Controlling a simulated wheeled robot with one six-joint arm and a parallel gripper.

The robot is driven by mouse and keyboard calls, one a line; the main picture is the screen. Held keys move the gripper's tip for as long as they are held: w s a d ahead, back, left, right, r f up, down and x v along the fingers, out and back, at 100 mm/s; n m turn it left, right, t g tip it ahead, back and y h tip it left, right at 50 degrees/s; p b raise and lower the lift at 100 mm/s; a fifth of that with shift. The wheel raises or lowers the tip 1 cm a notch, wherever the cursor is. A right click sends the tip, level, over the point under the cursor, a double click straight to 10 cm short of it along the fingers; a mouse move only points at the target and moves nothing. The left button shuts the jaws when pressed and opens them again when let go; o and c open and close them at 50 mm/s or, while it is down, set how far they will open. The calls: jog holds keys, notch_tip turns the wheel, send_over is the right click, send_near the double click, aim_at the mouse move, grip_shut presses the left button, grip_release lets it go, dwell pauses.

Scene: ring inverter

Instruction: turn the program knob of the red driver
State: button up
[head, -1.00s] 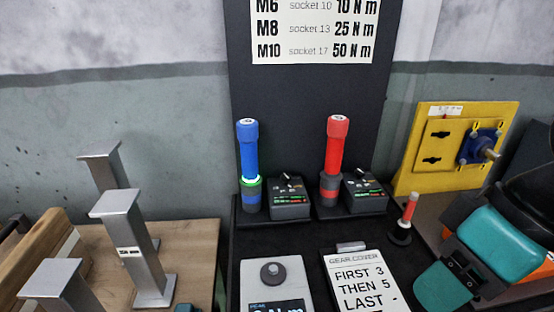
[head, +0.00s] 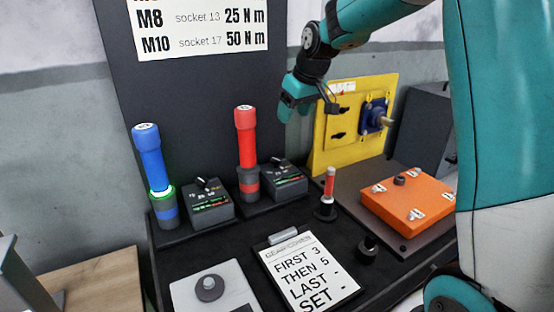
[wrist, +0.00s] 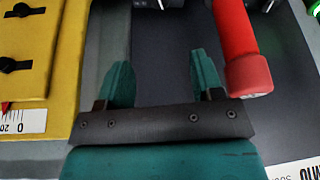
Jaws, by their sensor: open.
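The red driver (head: 246,148) stands upright in its dark holder on the black bench. Its small dark control box (head: 286,181) sits just right of it, with a black program knob (head: 277,161) at the top. My gripper (head: 293,115) is above and right of the box, apart from it, in front of the dark back panel. In the wrist view my gripper (wrist: 163,78) has its teal fingers spread with nothing between them. The red driver (wrist: 245,55) shows there to the right of the fingers.
The blue driver (head: 151,158) and its control box (head: 207,203) stand to the left. A yellow plate (head: 350,150) stands behind right of my gripper. A small red-handled tool (head: 329,187), an orange cover (head: 408,202) and a clipboard (head: 305,270) are on the bench.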

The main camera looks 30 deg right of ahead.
aim_at(276, 159)
jog(key=p+x, duration=0.1)
jog(key=x, duration=1.5)
jog(key=shift+w+f, duration=0.1)
jog(key=shift+f, duration=0.3)
jog(key=c, duration=0.9)
